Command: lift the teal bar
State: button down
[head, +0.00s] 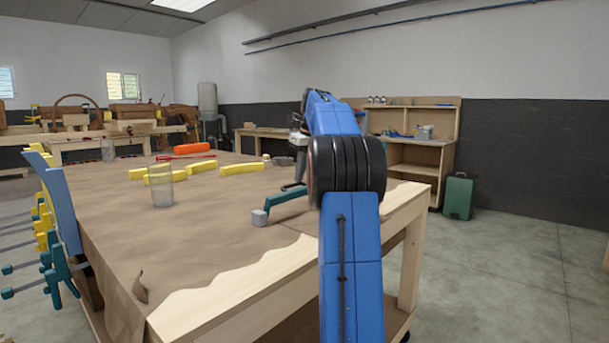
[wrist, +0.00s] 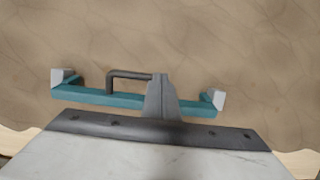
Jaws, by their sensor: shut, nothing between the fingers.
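The teal bar (head: 285,205) lies near the right side of the paper-covered table, with a pale grey block on its near end. The wrist view shows the whole bar (wrist: 95,97) running left to right, with a grey block at each end and a dark raised handle (wrist: 125,73) left of its middle. My gripper (wrist: 160,80) is shut and empty. Its fingers cover part of the bar right of the middle, beside the handle's right end. In the head view my gripper (head: 299,178) is over the bar, partly hidden by my blue arm. Whether it touches the bar cannot be told.
The table (head: 220,295) has brown paper over it and a bare wooden front edge. A clear glass (head: 161,188), several yellow bars (head: 242,168) and an orange-red piece (head: 194,149) stand farther left and back. Clamps (head: 55,225) line the left edge.

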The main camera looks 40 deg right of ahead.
jog(key=shift+w+a+f, duration=0.1)
jog(key=shift+w+f, duration=0.15)
jog(key=shift+w, duration=0.35)
jog(key=shift+w+f, duration=0.25)
jog(key=shift+w, duration=0.3)
jog(key=shift+w+a+f, duration=0.1)
jog(key=shift+w+f, duration=0.15)
jog(key=shift+w, duration=0.35)
